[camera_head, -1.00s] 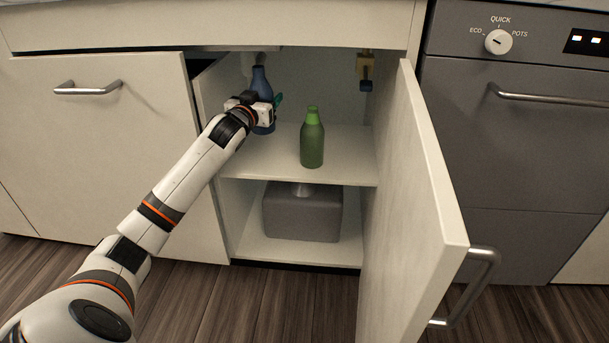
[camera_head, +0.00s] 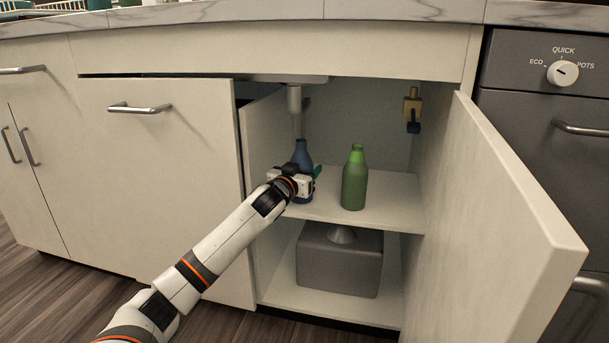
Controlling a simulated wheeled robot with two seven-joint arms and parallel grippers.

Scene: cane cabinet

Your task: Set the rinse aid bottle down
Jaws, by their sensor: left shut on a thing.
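The rinse aid bottle, which I take to be the blue bottle (camera_head: 303,152), stands upright inside the open cabinet, above the left part of the upper shelf (camera_head: 390,210). My left gripper (camera_head: 302,180) is shut on it from the front and hides its middle. The bottle's base shows just below the gripper, close to shelf level; I cannot tell whether it touches the shelf. A small green piece shows at the gripper's right side. My right gripper is not in view.
A green bottle (camera_head: 354,182) stands on the shelf just right of the blue one. A grey box (camera_head: 338,263) sits on the cabinet floor below. The open door (camera_head: 515,235) bounds the right side. A drain pipe (camera_head: 295,102) hangs behind the blue bottle.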

